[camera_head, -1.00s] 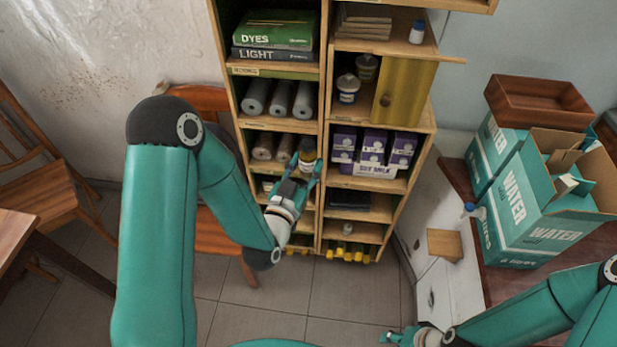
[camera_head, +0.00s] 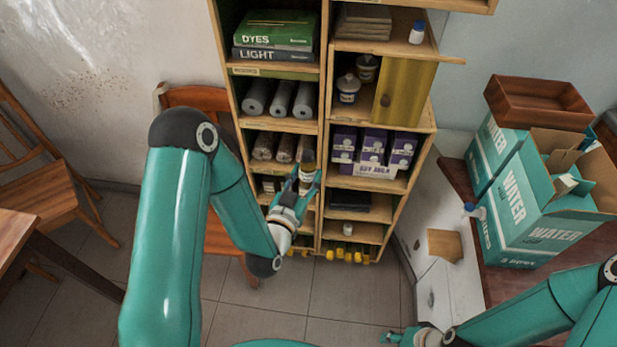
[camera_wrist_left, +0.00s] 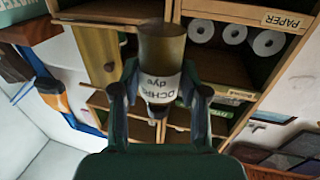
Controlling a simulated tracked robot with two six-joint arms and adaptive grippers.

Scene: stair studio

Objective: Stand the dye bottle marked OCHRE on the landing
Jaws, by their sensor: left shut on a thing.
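My left gripper (camera_head: 305,185) is shut on a small dye bottle (camera_head: 307,173) with a dark cap and pale label. It holds the bottle roughly upright in front of the shelf unit. In the left wrist view the bottle (camera_wrist_left: 161,50) sits between the two fingers of the gripper (camera_wrist_left: 160,75), and its label reads OCHRE dye. That view shows it cap-down, with the shelves upside down too. My right gripper (camera_head: 398,337) is low at the bottom edge, apart from the bottle; its jaws are too small to read. I cannot pick out the landing for certain.
The shelf unit (camera_head: 324,110) holds books (camera_head: 275,30), grey rolls (camera_head: 281,98), lidded jars (camera_head: 348,88) and purple cartons (camera_head: 374,148). A white bottle (camera_head: 417,32) stands on an upper shelf. Water boxes (camera_head: 540,215) stand at right. A chair (camera_head: 190,97) is behind my left arm.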

